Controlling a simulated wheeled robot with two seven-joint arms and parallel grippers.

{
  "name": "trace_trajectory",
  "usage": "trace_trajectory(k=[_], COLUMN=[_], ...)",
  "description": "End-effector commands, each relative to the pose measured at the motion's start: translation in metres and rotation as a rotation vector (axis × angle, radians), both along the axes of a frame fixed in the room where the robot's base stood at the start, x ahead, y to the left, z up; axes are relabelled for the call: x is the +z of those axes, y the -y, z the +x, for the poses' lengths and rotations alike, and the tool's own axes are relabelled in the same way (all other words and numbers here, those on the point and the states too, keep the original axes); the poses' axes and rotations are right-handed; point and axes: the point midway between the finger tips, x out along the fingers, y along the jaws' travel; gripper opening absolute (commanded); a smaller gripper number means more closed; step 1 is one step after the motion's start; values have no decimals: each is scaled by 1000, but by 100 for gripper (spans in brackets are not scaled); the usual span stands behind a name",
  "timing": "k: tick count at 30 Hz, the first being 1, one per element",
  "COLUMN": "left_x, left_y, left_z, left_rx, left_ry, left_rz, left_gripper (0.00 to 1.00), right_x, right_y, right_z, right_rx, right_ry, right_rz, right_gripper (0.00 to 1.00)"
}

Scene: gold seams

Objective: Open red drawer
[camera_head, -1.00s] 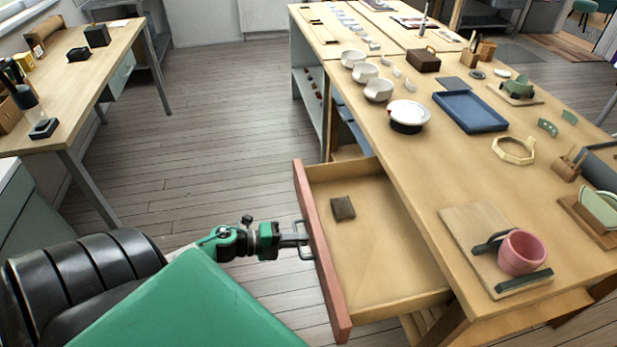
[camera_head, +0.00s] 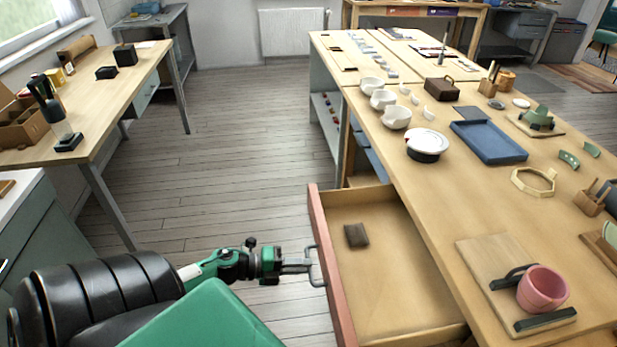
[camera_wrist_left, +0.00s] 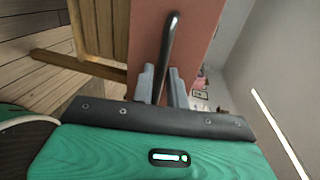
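The red drawer (camera_head: 331,270) stands pulled out from the long wooden table, its red front facing left. A small dark brown block (camera_head: 356,235) lies inside it. My left gripper (camera_head: 305,267) is at the metal handle (camera_head: 317,266) on the drawer front. In the left wrist view, the gripper's grey fingers (camera_wrist_left: 161,85) sit on both sides of the handle bar (camera_wrist_left: 170,45), close against it. The red front (camera_wrist_left: 198,30) fills the space behind the handle. My right gripper is in no view.
The long table (camera_head: 440,190) holds white bowls (camera_head: 384,100), a blue tray (camera_head: 488,142), and a pink cup (camera_head: 542,289) on a board. Another wooden table (camera_head: 100,90) stands at the left. Wooden floor (camera_head: 220,170) lies open between them.

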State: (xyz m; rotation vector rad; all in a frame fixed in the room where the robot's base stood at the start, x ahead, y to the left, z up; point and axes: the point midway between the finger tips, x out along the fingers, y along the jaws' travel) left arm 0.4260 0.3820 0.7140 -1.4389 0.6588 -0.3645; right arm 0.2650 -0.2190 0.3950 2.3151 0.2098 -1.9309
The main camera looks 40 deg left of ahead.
Motion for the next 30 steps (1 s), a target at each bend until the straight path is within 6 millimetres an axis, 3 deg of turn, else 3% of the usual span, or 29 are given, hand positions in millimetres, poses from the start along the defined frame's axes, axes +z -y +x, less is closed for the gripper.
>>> trace_trajectory(k=[16, 30], left_x=[18, 22], left_y=[-58, -69], left_z=[-76, -89], left_rx=[-1, -1], left_ry=[-2, 0], left_rz=[-1, 0], left_gripper=[15, 15], right_x=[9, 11], right_y=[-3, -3], right_z=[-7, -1], right_rx=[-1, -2], right_ry=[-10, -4], right_rz=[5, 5], right_gripper=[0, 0])
